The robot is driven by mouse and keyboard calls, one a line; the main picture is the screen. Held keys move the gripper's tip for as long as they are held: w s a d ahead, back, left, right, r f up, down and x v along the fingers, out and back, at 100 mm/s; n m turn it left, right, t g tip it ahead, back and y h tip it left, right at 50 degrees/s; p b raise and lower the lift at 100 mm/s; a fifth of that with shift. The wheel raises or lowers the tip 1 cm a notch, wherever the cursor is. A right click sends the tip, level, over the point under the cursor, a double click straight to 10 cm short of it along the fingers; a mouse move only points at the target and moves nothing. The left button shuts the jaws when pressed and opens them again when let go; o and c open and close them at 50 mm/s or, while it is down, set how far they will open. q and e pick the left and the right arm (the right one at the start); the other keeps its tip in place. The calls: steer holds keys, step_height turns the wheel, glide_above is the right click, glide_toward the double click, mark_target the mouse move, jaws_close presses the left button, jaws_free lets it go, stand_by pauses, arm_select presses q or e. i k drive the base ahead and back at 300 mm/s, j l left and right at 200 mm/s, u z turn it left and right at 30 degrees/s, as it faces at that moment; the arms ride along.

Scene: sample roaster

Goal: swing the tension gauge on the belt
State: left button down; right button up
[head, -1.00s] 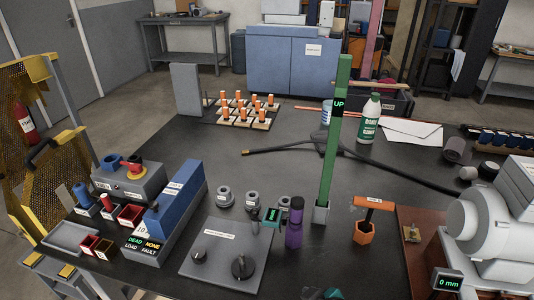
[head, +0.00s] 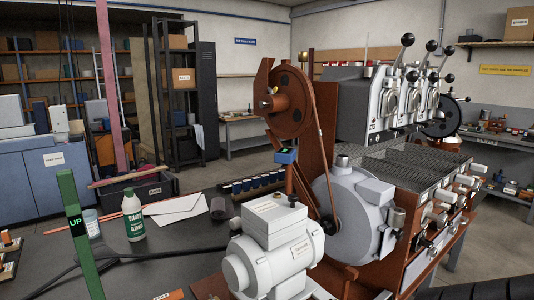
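A small blue device with a green display (head: 287,155), which looks like the tension gauge, is at the left run of the drive belt, below the large brown upper pulley (head: 288,101). Its reading is too small to make out. The belt (head: 323,158) runs down from this pulley to a small dark pulley (head: 328,224) beside the pale grey motor (head: 275,260). I cannot tell whether the device touches the belt. Neither of my grippers can be made out in the head view.
The roaster with its levers (head: 390,100) stands to the right of the belt. A green post marked UP (head: 79,230), a white-and-green bottle (head: 133,215) and white paper (head: 180,208) are on the dark table. A black cable (head: 150,258) crosses the table.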

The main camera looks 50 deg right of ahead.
mark_target(285, 156)
steer(key=z, duration=1.75)
steer(key=u, duration=1.9)
steer(key=k+l, duration=0.25)
steer(key=k, duration=0.15)
steer(key=k+l, duration=0.55)
steer(key=k, duration=0.25)
steer(key=i+l, duration=0.1)
steer(key=i, duration=0.1)
